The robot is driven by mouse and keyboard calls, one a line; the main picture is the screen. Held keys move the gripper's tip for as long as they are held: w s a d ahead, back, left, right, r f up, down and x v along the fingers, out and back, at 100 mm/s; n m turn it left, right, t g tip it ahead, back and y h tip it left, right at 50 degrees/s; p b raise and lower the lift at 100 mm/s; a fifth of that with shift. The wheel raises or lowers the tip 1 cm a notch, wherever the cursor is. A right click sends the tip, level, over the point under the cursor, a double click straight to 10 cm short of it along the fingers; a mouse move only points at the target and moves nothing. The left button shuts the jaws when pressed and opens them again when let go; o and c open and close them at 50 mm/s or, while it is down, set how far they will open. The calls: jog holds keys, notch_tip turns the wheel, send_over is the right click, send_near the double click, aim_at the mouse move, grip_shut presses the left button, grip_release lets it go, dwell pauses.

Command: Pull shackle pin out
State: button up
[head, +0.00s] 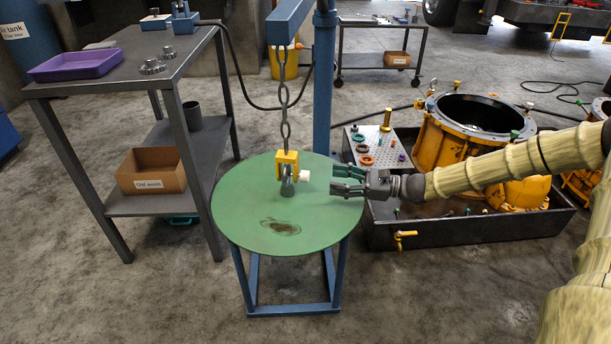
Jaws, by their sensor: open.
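A yellow shackle (287,158) hangs from a chain (284,100) over the round green table. The pin (304,176) shows as a small white knob on the shackle's right side. A grey metal piece (287,184) hangs in the shackle's lower opening, close above the tabletop. My gripper (334,180) is open and empty, to the right of the pin at about the same height. Its dark fingers point left at the pin, with a small gap between them and the knob. The rest of the pin is hidden by the shackle.
The green round table (238,210) has a dark oily stain. A blue post (324,80) with an overhead arm rises behind it. A grey bench (105,80) stands left, with a purple tray (76,65). A yellow housing (440,145) sits in a dark basin (460,232) at right.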

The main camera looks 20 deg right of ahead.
aim_at(306, 176)
jog(key=b+x, duration=0.1)
jog(key=x, duration=0.4)
jog(key=b+x, duration=0.1)
jog(key=x, duration=0.2)
jog(key=shift+a+f+b, duration=0.25)
jog(key=shift+b, duration=0.1)
jog(key=shift+w+a+r, duration=0.15)
jog(key=shift+w+a, duration=0.25)
jog(key=shift+a, duration=0.2)
grip_shut()
